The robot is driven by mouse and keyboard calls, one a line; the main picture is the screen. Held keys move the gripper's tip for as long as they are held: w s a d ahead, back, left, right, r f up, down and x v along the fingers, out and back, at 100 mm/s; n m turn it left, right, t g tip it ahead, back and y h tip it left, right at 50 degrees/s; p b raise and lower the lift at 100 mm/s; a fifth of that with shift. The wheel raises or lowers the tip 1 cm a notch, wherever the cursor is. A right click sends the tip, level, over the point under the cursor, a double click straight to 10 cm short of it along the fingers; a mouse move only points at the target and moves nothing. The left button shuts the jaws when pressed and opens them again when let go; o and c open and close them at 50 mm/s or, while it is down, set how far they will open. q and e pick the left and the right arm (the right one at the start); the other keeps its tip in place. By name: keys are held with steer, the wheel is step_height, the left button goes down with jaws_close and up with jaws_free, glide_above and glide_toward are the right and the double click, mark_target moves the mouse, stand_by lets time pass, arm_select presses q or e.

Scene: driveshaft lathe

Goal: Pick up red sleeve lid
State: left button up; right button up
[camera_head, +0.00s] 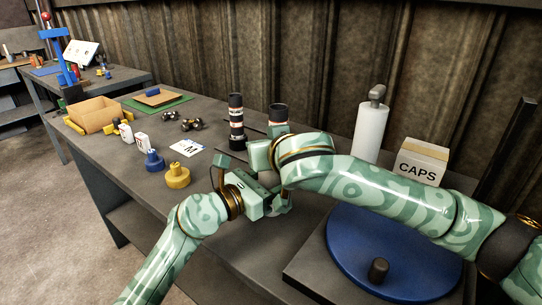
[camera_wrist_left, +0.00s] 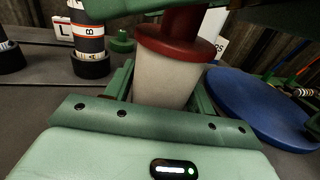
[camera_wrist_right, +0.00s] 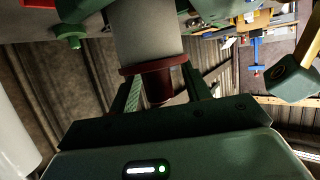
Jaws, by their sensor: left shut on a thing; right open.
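The red sleeve lid (camera_wrist_left: 180,45) sits on top of a pale grey-white sleeve (camera_wrist_left: 165,82), with its knob upward. My left gripper (camera_wrist_left: 160,90) is shut on the sleeve. The lid also shows in the right wrist view (camera_wrist_right: 153,68), its knob reaching in between the fingers of my open right gripper (camera_wrist_right: 160,92). Whether either finger touches the knob I cannot tell. In the head view, my left gripper (camera_head: 258,197) and right gripper (camera_head: 262,158) are close together; the lid and most of the sleeve are hidden by the arms there.
Striped cylinders (camera_head: 236,125) stand behind the grippers. A yellow lid (camera_head: 177,177), a blue lid (camera_head: 154,160) and an M card (camera_head: 187,148) lie left.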

arm_select(q)
steer(key=shift+f, duration=0.35)
arm_select(e)
jaws_close()
steer(key=shift+r, duration=0.1)
arm_select(q)
steer(key=o, duration=1.4)
steer(key=shift+o, duration=0.5)
steer(key=shift+r, duration=0.15)
arm_select(e)
step_height(320, 180, up, 10)
arm_select(q)
steer(key=shift+r, duration=0.1)
steer(key=shift+p+v, duration=0.6)
steer(key=shift+v, duration=0.8)
steer(key=shift+p+v, duration=0.4)
steer(key=shift+v, duration=1.1)
arm_select(e)
steer(key=r, duration=0.3)
steer(key=shift+s, duration=0.4)
